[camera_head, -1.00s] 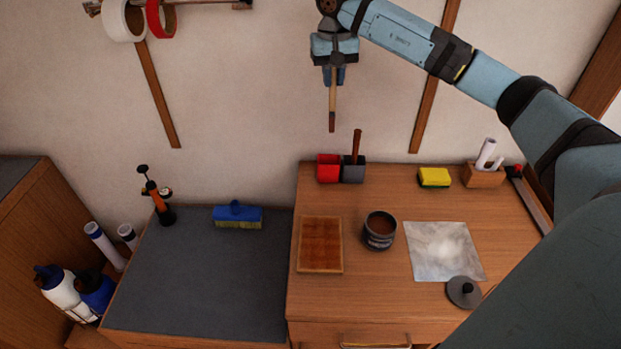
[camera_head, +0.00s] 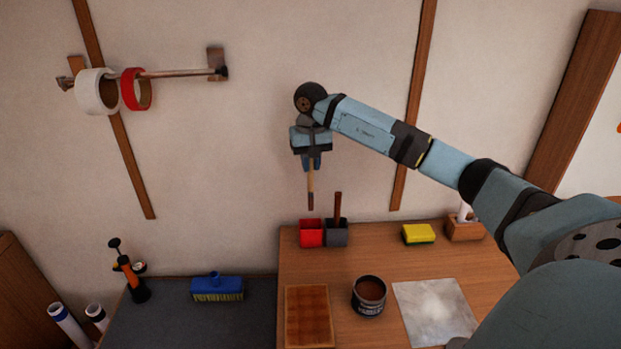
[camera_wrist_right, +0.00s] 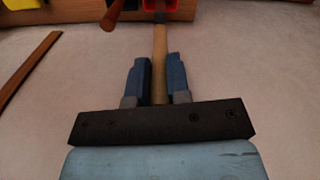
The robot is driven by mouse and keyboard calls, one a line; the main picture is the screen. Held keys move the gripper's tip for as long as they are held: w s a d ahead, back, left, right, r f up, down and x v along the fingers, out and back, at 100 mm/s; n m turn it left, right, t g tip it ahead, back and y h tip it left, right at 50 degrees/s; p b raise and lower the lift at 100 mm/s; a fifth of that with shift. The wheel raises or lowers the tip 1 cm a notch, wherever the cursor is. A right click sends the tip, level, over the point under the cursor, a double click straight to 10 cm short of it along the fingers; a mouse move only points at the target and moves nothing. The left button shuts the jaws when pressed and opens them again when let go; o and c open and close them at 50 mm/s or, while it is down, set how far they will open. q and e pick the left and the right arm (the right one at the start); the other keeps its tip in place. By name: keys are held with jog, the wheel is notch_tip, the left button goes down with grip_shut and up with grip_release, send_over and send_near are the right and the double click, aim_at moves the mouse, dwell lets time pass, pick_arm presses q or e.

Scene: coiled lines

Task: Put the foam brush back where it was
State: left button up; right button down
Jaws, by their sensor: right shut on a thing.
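My right gripper (camera_head: 311,165) is shut on the foam brush (camera_head: 310,188), a thin stick with a tan wooden handle and a darker lower end. The brush hangs upright, its lower end just above the red cup (camera_head: 311,234) in the picture. I cannot tell how far the end is from the wall or cup rims. My left gripper is out of view.
A blue brush (camera_head: 217,288) lies left. Tape rolls hang on a wall rod (camera_head: 180,73).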

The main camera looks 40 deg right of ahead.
aim_at(310, 191)
notch_tip(310, 191, down, 5)
dwell(0.4)
jog(key=shift+f, duration=0.65)
jog(key=c, duration=1.1)
grip_release()
jog(key=shift+r, duration=0.25)
notch_tip(310, 191, up, 13)
jog(key=shift+f+b, duration=0.1)
jog(key=shift+b, duration=0.5)
